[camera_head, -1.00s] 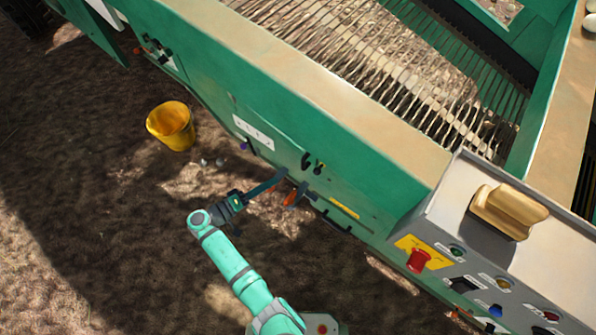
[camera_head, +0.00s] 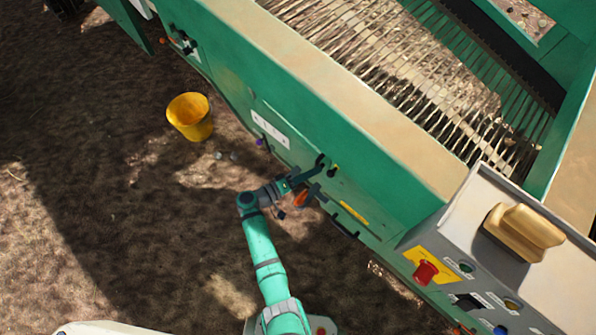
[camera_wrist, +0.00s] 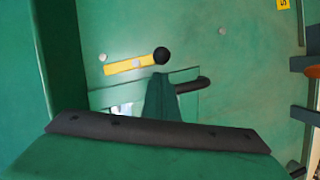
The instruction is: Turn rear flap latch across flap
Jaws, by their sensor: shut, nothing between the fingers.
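In the wrist view the latch is a short yellow bar (camera_wrist: 126,67) with a black knob (camera_wrist: 161,55) at its right end. It lies nearly level in the picture on the green panel, just above the edge of the flap (camera_wrist: 185,76). A black handle (camera_wrist: 192,84) sticks out at the flap. In the head view the knob (camera_head: 333,170) shows beside the black handle (camera_head: 320,160). My gripper (camera_wrist: 164,82) is shut and empty, its green fingertips below the knob and left of the handle. Contact cannot be told. It also shows in the head view (camera_head: 313,172).
Orange and dark fittings (camera_head: 300,198) and a yellow strip (camera_head: 353,213) are on the machine side nearby. A control box with a red button (camera_head: 426,273) stands at right. A yellow bucket (camera_head: 190,117) stands on open ground at left.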

